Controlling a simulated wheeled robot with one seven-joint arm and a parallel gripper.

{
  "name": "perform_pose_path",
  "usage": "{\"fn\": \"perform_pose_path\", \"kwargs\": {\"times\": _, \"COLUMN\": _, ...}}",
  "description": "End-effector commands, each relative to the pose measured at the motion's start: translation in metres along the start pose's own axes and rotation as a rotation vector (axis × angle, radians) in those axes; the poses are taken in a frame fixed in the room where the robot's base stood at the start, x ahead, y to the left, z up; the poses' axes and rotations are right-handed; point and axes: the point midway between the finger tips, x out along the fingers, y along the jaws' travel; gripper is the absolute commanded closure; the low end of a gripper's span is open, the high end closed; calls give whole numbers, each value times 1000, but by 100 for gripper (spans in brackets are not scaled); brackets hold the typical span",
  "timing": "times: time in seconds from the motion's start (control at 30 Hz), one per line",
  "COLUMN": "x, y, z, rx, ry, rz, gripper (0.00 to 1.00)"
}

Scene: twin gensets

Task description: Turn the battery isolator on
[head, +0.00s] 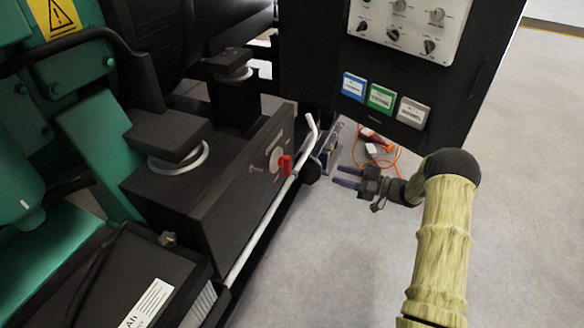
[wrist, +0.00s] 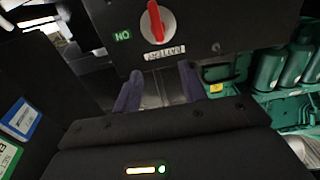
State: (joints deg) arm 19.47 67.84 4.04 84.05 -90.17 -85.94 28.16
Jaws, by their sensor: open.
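The battery isolator's red handle (head: 285,165) sits on a round grey plate (head: 274,159) on the side of a black box (head: 235,185). In the wrist view the red handle (wrist: 154,20) stands nearly upright in the picture. A small green label (wrist: 123,36) lies left of it, reading as an upside-down "ON". A white label (wrist: 165,52) is below the plate. My gripper (head: 346,177) is open and empty, to the right of the handle and apart from it. In the wrist view its two fingers (wrist: 160,88) point towards the box, below the handle.
A white rail (head: 270,210) runs along the front of the box, close to the handle. A black panel (head: 400,70) with knobs and coloured labels hangs above my gripper. Orange cable (head: 385,160) and a red item lie on the floor behind. Grey floor in front is clear.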

Motion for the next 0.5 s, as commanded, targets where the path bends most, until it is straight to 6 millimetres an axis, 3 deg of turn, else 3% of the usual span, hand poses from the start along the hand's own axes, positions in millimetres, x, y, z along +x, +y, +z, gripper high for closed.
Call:
{"fn": "perform_pose_path", "kwargs": {"times": 0.27, "x": 2, "y": 0, "z": -2, "rx": -1, "ry": -1, "rz": 2, "gripper": 58}}
{"fn": "perform_pose_path", "kwargs": {"times": 0.5, "x": 24, "y": 0, "z": -2, "rx": -2, "ry": 0, "rz": 2, "gripper": 58}}
